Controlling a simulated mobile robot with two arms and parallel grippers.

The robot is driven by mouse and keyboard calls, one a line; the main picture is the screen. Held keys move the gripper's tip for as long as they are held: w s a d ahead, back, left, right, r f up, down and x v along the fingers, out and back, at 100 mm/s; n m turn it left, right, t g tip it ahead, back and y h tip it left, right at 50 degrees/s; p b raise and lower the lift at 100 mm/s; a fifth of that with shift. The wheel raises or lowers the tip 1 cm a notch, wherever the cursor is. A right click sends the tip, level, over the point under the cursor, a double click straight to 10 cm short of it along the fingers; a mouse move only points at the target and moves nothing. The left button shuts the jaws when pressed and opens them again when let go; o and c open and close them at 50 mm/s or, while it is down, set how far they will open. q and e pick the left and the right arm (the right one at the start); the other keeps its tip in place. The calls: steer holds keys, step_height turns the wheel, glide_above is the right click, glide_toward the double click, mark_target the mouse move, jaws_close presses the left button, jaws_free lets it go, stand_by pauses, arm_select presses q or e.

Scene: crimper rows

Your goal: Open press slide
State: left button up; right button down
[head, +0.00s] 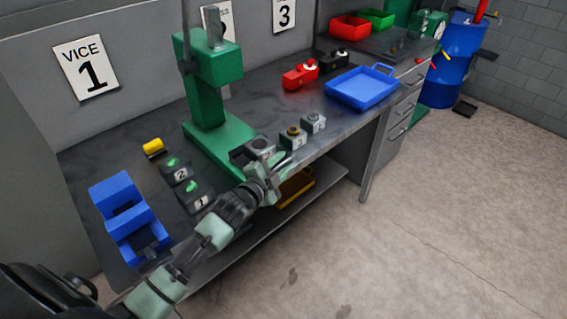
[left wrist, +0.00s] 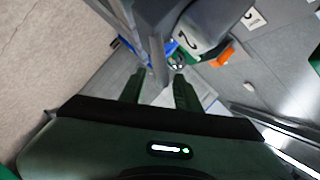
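A green press (head: 208,95) stands on the workbench, with a tall column and a wide foot. A grey block with a dark round top (head: 258,149) sits at the front of its foot; it may be the slide, but I cannot tell how far out it is. My left gripper (head: 272,178) is at the bench's front edge, just in front of this block. In the left wrist view the two dark green fingers (left wrist: 160,84) are apart. A grey piece (left wrist: 157,62) shows beyond and between the fingertips; contact is unclear. My right gripper is out of view.
Grey numbered blocks (head: 293,138) stand right of the press foot. A blue tray (head: 361,88) and red crimper-like tool (head: 300,74) lie farther right. Left are dark plates with green tops (head: 194,197), a yellow cylinder (head: 153,148) and a blue holder (head: 122,202).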

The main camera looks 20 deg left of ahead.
arm_select(q)
steer(key=b+v, duration=0.1)
steer(key=v, duration=0.5)
steer(key=shift+s, duration=0.2)
